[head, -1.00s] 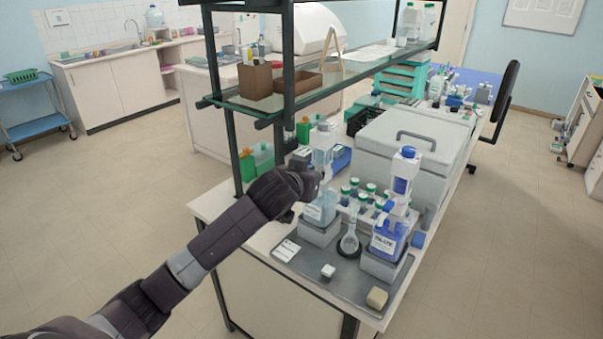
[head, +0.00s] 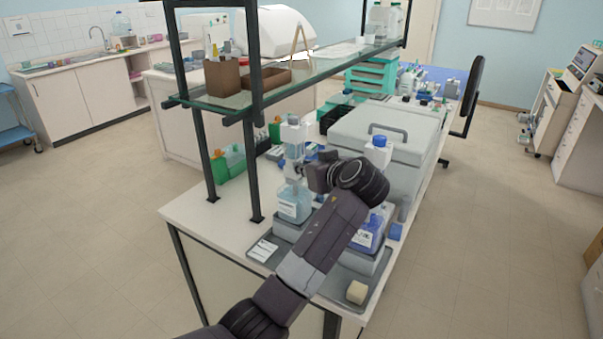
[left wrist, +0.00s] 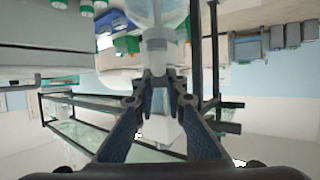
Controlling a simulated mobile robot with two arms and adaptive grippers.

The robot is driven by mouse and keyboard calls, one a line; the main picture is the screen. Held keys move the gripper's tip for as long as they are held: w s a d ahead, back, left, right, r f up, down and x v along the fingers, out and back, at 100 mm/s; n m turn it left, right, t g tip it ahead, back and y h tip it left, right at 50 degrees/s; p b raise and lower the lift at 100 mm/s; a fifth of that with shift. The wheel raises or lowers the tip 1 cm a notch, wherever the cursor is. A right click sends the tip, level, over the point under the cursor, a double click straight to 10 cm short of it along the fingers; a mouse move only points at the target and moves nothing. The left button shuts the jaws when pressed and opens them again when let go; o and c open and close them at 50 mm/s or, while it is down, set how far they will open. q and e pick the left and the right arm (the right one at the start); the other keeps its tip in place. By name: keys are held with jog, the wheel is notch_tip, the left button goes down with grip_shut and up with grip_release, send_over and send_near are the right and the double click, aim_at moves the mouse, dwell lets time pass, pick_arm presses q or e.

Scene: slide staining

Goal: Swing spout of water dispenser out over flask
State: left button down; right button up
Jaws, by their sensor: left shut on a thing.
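The water dispenser (head: 294,203) is a pale blue bottle with a clear and white pump head, standing on a grey block at the left of the tray. My left gripper (head: 310,177) is at the right side of its head, shut on what looks like the spout. In the left wrist view, the fingers (left wrist: 158,80) close in front of the dispenser's pale collar (left wrist: 158,38). The fingers mostly hide the spout, so its exact direction is unclear. The flask is hidden behind my left arm. My right gripper is not in view.
A blue-liquid dispenser (head: 367,236) stands at the right of the tray, partly behind my arm. A beige block (head: 357,292) and a white label card (head: 262,250) lie on the tray. A grey lidded box (head: 385,140) stands behind. A glass shelf (head: 310,75) hangs above.

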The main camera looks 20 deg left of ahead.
pick_arm(q)
jog(key=shift+w+d+n+g+y, duration=0.2)
jog(key=shift+n+g+y, duration=0.1)
jog(key=shift+n+g, duration=0.1)
jog(key=c, duration=1.9)
grip_release()
jog(key=shift+c, duration=0.2)
jog(key=v, duration=1.2)
jog(key=shift+a, duration=0.1)
jog(key=shift+c, duration=0.2)
